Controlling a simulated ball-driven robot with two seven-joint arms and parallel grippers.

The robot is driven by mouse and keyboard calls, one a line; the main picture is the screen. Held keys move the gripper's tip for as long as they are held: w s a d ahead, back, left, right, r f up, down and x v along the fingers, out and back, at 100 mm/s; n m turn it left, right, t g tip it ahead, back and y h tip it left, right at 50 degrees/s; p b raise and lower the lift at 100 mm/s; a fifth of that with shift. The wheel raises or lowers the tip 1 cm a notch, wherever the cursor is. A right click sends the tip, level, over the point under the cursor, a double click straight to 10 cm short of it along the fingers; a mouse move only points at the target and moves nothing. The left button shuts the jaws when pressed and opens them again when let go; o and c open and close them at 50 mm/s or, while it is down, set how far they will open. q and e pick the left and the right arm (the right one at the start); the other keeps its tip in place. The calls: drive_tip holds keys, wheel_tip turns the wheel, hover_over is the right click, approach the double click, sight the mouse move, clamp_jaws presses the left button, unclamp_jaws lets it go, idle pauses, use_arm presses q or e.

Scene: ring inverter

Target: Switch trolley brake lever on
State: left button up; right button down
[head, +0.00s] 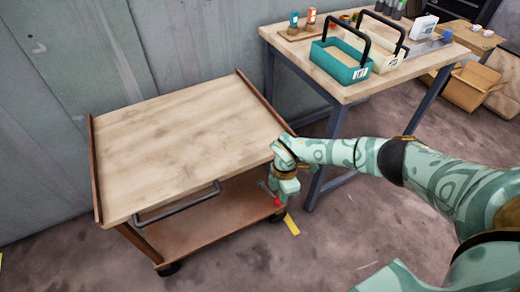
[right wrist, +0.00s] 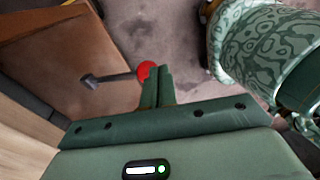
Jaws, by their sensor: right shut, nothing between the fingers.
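The trolley (head: 180,140) has a pale wooden top, brown side panels and a brown lower shelf. Its brake lever is a dark rod with a red knob (head: 277,202), low at the trolley's right front corner. In the right wrist view the red knob (right wrist: 146,70) is at the tips of my right gripper (right wrist: 157,72), and the rod runs left to a dark mount on the brown panel. My right gripper (head: 286,192) is shut and empty, right beside the knob; I cannot tell whether they touch. My left gripper is not in view.
A grey handle (head: 180,205) sticks out from the trolley's front. A workbench (head: 345,92) with a teal toolbox (head: 340,62) stands behind to the right. A yellow floor strip (head: 292,225) lies by the corner. Open floor lies in front.

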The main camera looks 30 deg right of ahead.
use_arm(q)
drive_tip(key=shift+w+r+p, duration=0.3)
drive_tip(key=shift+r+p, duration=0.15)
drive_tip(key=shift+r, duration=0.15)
use_arm(e)
drive_tip(key=shift+s+f, duration=0.55)
drive_tip(key=shift+f, duration=0.3)
drive_tip(key=shift+s+f, duration=0.5)
drive_tip(key=shift+f, duration=0.35)
